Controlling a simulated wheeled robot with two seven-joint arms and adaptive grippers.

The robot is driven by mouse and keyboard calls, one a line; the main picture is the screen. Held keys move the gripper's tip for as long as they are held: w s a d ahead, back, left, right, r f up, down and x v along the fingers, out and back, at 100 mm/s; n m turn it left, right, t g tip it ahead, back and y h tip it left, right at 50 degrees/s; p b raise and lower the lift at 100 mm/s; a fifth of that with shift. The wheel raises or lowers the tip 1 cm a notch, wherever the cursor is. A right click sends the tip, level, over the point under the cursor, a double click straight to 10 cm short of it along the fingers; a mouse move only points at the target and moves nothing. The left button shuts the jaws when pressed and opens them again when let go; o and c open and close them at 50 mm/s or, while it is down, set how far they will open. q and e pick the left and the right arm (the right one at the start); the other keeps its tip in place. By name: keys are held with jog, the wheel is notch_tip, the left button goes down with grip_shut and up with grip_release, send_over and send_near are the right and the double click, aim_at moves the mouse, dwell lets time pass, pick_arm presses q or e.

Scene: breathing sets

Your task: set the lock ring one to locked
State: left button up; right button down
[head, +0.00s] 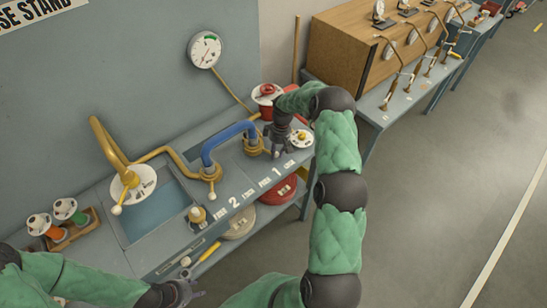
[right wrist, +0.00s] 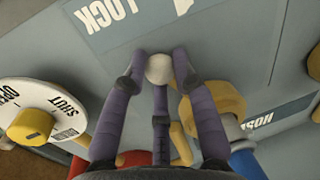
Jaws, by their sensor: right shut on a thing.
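Lock ring one, a yellow ring (head: 254,146) at the hose end of the blue pipe, sits by the printed "1" on the bench. In the right wrist view the yellow ring (right wrist: 217,102) lies right of my fingers. Its white ball knob (right wrist: 159,69) is between the fingertips of my right gripper (right wrist: 159,75), which is shut on it. A "LOCK" label (right wrist: 104,14) is printed beyond the knob, to the upper left. In the head view my right gripper (head: 276,152) hides the knob. My left gripper (head: 186,287) is empty and looks open, low in the view, away from the ring.
A second yellow ring (head: 210,173) holds the blue pipe's other end. A yellow pipe (head: 107,143) rises at left. A gauge (head: 205,50) hangs on the wall.

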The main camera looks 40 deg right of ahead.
jog(key=shift+w+d+f+n, duration=0.1)
jog(key=shift+w+d+n, duration=0.05)
jog(key=shift+d+n, duration=0.25)
jog(key=c, duration=1)
grip_release()
jog(key=r, duration=0.4)
jog(key=d+r, duration=0.1)
jog(key=r, duration=0.3)
jog(key=w+d+r, duration=0.1)
jog(key=r, duration=0.3)
jog(key=shift+d, duration=0.1)
jog(key=shift+f, duration=0.1)
